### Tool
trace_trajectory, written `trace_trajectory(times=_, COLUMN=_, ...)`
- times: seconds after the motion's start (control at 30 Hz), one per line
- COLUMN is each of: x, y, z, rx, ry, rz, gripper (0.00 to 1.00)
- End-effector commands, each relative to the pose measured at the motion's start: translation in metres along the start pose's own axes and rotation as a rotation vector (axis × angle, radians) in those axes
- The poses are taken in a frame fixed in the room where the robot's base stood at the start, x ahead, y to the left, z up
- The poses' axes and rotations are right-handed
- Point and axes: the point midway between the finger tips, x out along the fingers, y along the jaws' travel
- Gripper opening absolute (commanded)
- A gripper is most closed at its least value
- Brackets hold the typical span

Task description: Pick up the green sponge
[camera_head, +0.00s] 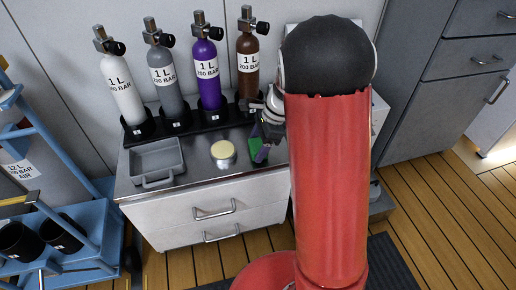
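The green sponge (256,148) is on the counter top, right of a round pale yellow item, with its right side partly covered. One finger shows at the sponge's right edge. The view is too small to tell whether the fingers touch or grip it. My large red and black arm hides the counter's right part.
The counter (205,170) also carries a grey tray (158,163) at left and the round yellow item (222,150) on a light base. Several gas bottles, including a purple one (208,75), stand in a black rack behind. A blue cart (90,225) stands at left.

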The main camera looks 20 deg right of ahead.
Motion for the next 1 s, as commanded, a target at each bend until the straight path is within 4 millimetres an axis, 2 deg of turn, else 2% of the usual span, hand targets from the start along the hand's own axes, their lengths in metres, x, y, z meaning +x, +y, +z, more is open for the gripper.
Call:
trace_trajectory(times=0.03, x=0.000, y=0.000, z=0.000, rx=0.000, ry=0.000, rz=0.000, gripper=0.57)
trace_trajectory(times=0.2, x=0.000, y=0.000, z=0.000, rx=0.000, ry=0.000, rz=0.000, gripper=0.38)
trace_trajectory(times=0.57, x=-0.008, y=0.000, z=0.003, rx=-0.001, ry=0.000, rz=-0.002, gripper=0.37)
trace_trajectory(times=0.77, x=-0.036, y=-0.001, z=0.015, rx=-0.003, ry=0.000, rz=-0.004, gripper=0.37)
trace_trajectory(times=1.0, x=-0.099, y=-0.001, z=0.041, rx=-0.003, ry=0.000, rz=-0.007, gripper=0.37)
